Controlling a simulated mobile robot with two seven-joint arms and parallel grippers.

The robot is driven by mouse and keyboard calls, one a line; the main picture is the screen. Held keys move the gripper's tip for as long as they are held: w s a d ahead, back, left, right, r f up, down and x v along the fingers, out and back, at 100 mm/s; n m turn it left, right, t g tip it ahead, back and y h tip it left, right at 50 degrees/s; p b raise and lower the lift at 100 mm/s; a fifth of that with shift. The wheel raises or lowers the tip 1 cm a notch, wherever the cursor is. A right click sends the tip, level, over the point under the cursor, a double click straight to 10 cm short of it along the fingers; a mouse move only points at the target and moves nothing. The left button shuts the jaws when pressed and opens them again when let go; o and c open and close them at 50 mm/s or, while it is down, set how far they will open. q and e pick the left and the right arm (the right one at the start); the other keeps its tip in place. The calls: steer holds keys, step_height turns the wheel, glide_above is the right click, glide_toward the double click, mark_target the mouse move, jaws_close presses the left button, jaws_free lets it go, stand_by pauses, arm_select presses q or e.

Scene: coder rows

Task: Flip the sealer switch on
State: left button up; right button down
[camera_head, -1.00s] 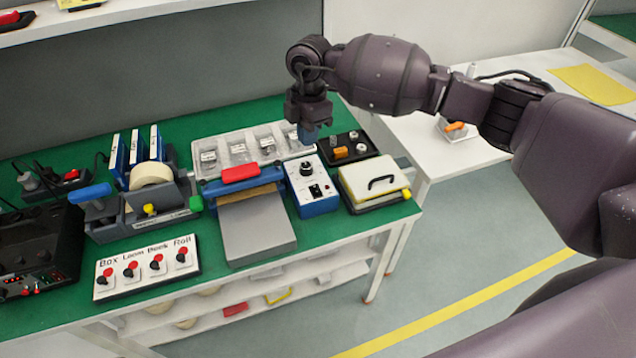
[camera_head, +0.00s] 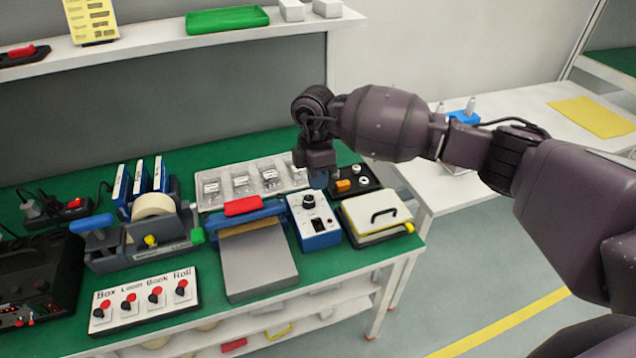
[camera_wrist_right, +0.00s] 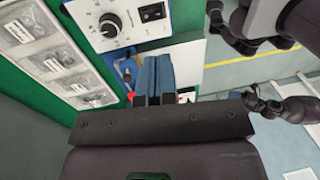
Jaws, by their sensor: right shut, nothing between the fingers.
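The sealer has a red handle (camera_head: 242,206) on a blue bar and a grey plate (camera_head: 258,265). Beside it on the green bench stands a blue-and-white control box (camera_head: 318,241) with a round dial (camera_head: 308,201) and a dark rocker switch (camera_head: 319,225). In the right wrist view the dial (camera_wrist_right: 110,25) and the switch (camera_wrist_right: 152,12) are at the top; which way the switch is set I cannot tell. My right gripper (camera_head: 318,180) is shut and empty, above the box's back edge. Its blue fingertips (camera_wrist_right: 153,78) show together in the wrist view. My left gripper is not seen.
A clear parts tray (camera_head: 212,200) lies behind the sealer. A panel of labelled red-and-black switches (camera_head: 143,300) lies left. A tape dispenser (camera_head: 150,228) stands behind it.

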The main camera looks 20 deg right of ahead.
mark_target(320, 226)
steer(key=f, duration=0.3)
steer(key=s+f+b, duration=0.1)
steer(key=f, duration=0.6)
steer(key=shift+s+f, duration=0.2)
steer(key=shift+f, duration=0.55)
